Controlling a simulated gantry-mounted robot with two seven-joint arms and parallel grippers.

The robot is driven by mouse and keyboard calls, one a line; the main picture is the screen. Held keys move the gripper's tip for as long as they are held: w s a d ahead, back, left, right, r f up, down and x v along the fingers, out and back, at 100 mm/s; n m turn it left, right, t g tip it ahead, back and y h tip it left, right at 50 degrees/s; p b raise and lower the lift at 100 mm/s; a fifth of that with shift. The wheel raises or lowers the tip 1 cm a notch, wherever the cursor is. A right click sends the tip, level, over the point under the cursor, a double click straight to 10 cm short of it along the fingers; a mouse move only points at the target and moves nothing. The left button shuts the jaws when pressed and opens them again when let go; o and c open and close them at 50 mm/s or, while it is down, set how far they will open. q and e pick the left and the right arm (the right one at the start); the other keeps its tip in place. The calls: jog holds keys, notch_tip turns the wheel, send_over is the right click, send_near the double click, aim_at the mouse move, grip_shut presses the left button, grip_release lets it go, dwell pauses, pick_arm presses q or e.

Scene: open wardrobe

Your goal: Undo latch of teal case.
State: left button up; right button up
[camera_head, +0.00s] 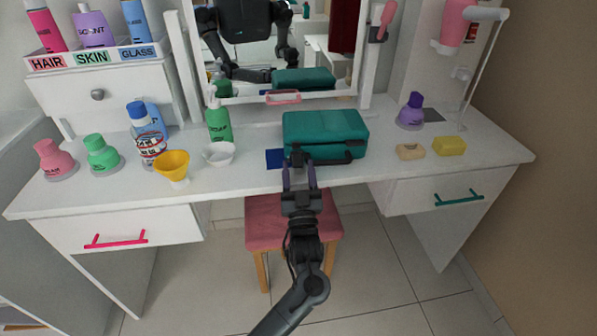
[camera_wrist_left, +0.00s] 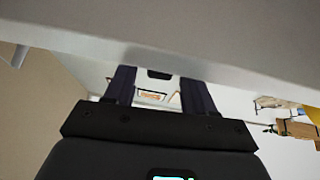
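The teal case (camera_head: 325,133) lies closed on the white vanity top, in front of the mirror. A dark handle (camera_head: 343,157) shows along its front, and a dark piece that may be the latch sits at its front left corner. My left gripper (camera_head: 299,168) is at the table's front edge, just before that corner, with its fingers apart. In the left wrist view its two fingers (camera_wrist_left: 158,88) stand apart; a small dark block (camera_wrist_left: 158,73) shows between them under a pale surface. I cannot tell whether they touch anything. My right gripper is out of view.
A blue flat patch (camera_head: 275,158) lies left of the case. A green soap bottle (camera_head: 217,117), white dish (camera_head: 219,154) and yellow cup (camera_head: 172,164) stand farther left. A purple bottle (camera_head: 411,111) and yellow sponge (camera_head: 449,146) are right. A pink stool (camera_head: 292,222) stands below.

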pick_arm(q)
jog(key=shift+s, duration=0.1)
jog(key=shift+s+d, duration=0.1)
jog(key=shift+s, duration=0.1)
jog(key=p+v, duration=0.4)
jog(key=v, duration=0.6)
jog(key=shift+f, duration=0.2)
